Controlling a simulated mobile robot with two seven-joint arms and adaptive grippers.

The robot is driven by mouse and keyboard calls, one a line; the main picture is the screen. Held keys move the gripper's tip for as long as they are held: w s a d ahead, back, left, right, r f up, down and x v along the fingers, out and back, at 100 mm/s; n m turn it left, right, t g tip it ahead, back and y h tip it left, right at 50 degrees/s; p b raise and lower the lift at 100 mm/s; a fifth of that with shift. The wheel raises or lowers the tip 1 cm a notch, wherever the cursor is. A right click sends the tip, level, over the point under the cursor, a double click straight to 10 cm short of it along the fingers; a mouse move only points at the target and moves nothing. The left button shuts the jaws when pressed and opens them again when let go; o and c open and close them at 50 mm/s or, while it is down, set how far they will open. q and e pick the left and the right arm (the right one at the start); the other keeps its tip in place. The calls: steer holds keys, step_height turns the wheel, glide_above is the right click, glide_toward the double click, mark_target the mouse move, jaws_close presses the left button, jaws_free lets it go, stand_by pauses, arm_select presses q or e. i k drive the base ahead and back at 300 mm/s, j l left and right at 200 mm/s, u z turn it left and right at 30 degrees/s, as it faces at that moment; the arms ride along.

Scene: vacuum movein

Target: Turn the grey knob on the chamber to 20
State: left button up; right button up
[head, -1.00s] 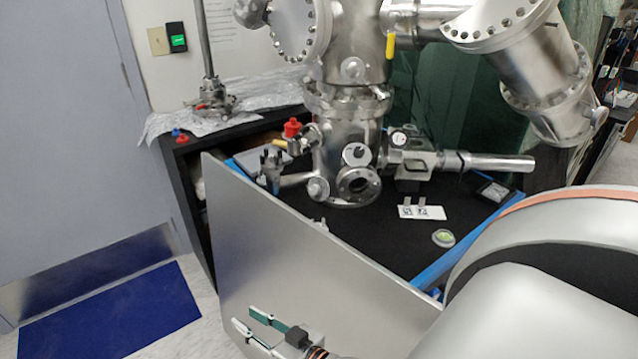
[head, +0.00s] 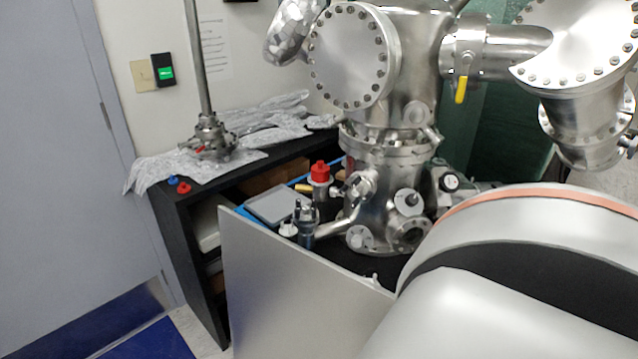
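The steel chamber (head: 375,190) stands on a black bench, right of the middle in the head view. On its lower front is a small round grey knob (head: 408,201) with a dark centre, just above a round flanged port (head: 410,234). The knob's markings are too small to read. A second dial, white with a black centre (head: 450,182), sits to its right, partly behind my arm. Neither gripper shows in this view. A large grey and white link of my arm covers the lower right, hiding part of the bench.
A tall grey panel (head: 290,300) stands in front of the bench. A red-capped fitting (head: 320,172) and a valve stem (head: 306,222) are left of the chamber. A yellow handle (head: 461,90) hangs from a pipe. Floor shows at lower left by the blue mat (head: 150,342).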

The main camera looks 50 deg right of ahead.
mark_target(358, 241)
steer(key=i+j, duration=0.15)
steer(key=i, duration=0.25)
steer(key=i+j+z, duration=0.1)
steer(key=i, duration=0.35)
steer(key=i+j, duration=0.25)
steer(key=i, duration=0.15)
steer(key=i+z, duration=0.15)
steer(key=z, duration=2.9)
